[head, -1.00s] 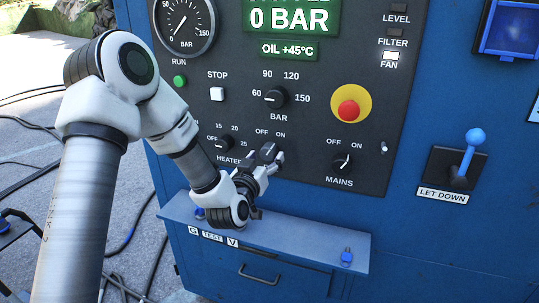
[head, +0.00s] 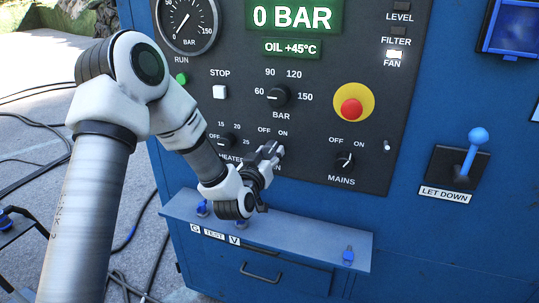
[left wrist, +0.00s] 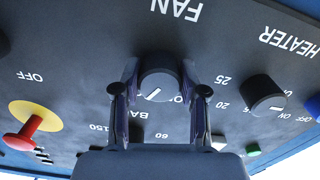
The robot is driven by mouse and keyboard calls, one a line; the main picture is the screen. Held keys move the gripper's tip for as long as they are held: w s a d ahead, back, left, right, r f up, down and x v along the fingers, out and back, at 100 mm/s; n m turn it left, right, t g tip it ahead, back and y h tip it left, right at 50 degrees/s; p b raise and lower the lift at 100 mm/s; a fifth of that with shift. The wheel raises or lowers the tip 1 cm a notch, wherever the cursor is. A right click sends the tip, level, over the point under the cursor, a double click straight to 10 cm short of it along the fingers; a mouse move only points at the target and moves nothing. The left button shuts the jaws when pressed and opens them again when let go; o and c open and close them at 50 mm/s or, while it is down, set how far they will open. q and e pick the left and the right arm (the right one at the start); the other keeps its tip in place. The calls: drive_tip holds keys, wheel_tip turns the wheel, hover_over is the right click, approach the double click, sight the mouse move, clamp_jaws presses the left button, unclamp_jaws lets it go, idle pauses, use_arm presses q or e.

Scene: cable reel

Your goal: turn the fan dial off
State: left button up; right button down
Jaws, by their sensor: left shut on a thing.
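The fan dial (left wrist: 158,78) is a round black knob with a white pointer line. In the left wrist view, which shows the panel upside down, the line points down and slightly left. My left gripper (left wrist: 159,76) has a finger on each side of the knob and is shut on it. In the head view, my left gripper (head: 271,151) is at the panel below the OFF and ON marks and hides most of the dial. The FAN lamp (head: 394,54) is lit white. My right gripper is in neither current view.
The heater dial (head: 227,141) is close on the left, and the mains dial (head: 344,160) is on the right. The bar dial (head: 277,96) and red emergency button (head: 351,108) are above. A blue ledge (head: 310,248) juts out below the panel.

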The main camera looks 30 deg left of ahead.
use_arm(q)
drive_tip(key=n+b, duration=0.3)
drive_tip(key=n, duration=0.2)
drive_tip(key=shift+f+n+b, duration=0.1)
drive_tip(key=shift+n+b, duration=0.3)
drive_tip(key=n+b, duration=0.2)
drive_tip(key=n, duration=0.1)
drive_tip(key=shift+d+n, duration=0.1)
drive_tip(key=shift+n, duration=0.2)
drive_tip(key=shift+r+n+b, duration=0.25)
drive_tip(key=shift+n+b, duration=0.4)
drive_tip(key=shift+n, duration=0.45)
drive_tip(key=o, duration=1.1)
drive_tip(key=shift+o, duration=0.2)
drive_tip(key=v, duration=0.7)
